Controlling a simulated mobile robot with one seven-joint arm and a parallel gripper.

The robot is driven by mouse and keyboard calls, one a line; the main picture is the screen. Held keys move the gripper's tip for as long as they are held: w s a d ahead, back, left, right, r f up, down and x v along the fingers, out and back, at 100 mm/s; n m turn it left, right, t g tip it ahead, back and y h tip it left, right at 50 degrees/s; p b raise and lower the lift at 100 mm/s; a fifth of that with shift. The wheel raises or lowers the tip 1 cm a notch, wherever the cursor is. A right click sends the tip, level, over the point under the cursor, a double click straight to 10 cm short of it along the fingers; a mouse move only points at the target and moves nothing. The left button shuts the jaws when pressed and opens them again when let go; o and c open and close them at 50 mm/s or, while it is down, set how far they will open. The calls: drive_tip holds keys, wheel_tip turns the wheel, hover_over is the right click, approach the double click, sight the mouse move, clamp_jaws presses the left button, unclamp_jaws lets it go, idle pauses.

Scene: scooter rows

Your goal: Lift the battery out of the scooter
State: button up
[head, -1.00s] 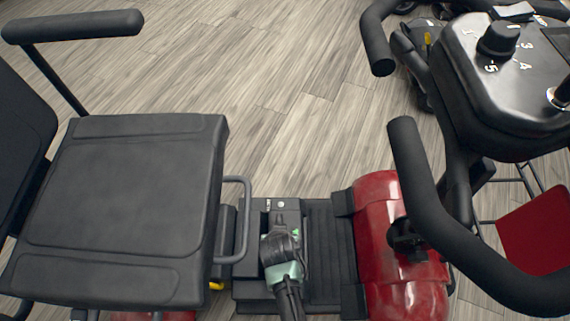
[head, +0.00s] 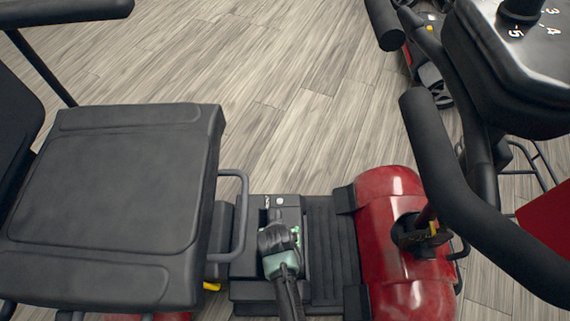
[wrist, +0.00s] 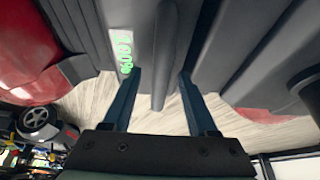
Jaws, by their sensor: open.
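The battery (head: 286,213) is a dark grey box on the scooter's deck, between the seat and the red front cover. In the wrist view the battery (wrist: 140,25) fills the upper middle, with a green percentage readout on its face. A dark bar, seemingly its handle (wrist: 165,50), runs between my two fingers. My gripper (wrist: 159,77) is open, one finger on each side of the bar, with gaps showing. In the head view my gripper (head: 279,240) is over the battery and hides part of it; the fingertips are hard to make out there.
The black seat (head: 115,190) and its grey side rail (head: 242,215) stand close on the left. The red cover (head: 395,240) and black handlebar (head: 450,190) are on the right. Another scooter (head: 430,70) stands behind. The wooden floor (head: 280,90) beyond is clear.

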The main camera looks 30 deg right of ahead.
drive_tip(key=shift+f, duration=0.25)
idle(0.3)
clamp_jaws()
idle(1.2)
drive_tip(key=shift+w+r, duration=0.2)
